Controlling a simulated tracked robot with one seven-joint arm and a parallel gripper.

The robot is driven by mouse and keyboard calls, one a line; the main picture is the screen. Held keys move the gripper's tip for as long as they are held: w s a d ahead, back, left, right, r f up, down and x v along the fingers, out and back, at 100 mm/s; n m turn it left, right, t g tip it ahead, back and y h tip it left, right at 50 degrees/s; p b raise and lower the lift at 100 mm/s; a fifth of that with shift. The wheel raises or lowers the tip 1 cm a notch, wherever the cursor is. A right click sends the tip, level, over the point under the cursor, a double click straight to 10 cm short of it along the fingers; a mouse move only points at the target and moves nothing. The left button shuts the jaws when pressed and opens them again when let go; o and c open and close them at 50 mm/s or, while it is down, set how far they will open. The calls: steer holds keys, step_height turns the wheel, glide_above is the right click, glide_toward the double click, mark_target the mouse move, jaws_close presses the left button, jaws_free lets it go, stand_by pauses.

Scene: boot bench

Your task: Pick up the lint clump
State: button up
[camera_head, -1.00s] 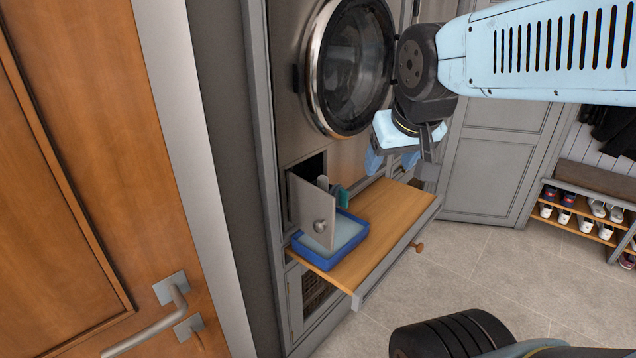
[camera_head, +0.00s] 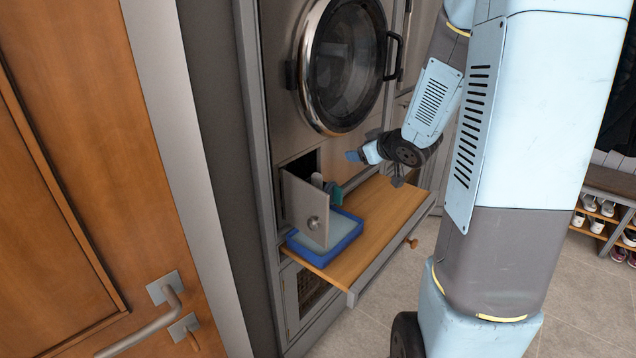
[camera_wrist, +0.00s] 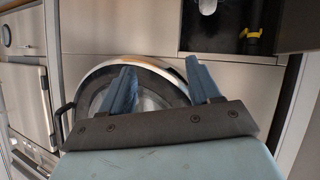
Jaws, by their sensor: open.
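I cannot make out a lint clump in either view. A small hatch door (camera_head: 306,210) stands open on the machine front. A pale part and a teal part (camera_head: 336,194) show beside it at the opening. A blue tray (camera_head: 318,257) with a pale grey inside sits below. My gripper (camera_head: 359,155) is above and right of the hatch, apart from it. In the wrist view, its two blue fingers (camera_wrist: 161,72) are spread with nothing between them. The dark hatch opening (camera_wrist: 228,35) shows at the upper right there, with a pale rounded part and a yellow-banded part.
The round machine door (camera_head: 345,65) is closed above the hatch. A wooden pull-out shelf (camera_head: 376,228) bears the tray at its left end, and its right part is bare. A wooden door with a handle (camera_head: 168,300) stands at the left. Shoe shelves (camera_head: 604,220) are far right.

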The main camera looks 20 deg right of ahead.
mark_target(320, 174)
step_height(320, 174, down, 7)
steer(key=a+n+y, duration=0.2)
steer(key=a+y, duration=0.1)
steer(key=y, duration=0.2)
steer(key=shift+g, duration=0.4)
steer(key=x, duration=1.2)
steer(key=shift+w+a, duration=0.1)
steer(key=shift+a, duration=0.45)
steer(key=c, duration=1)
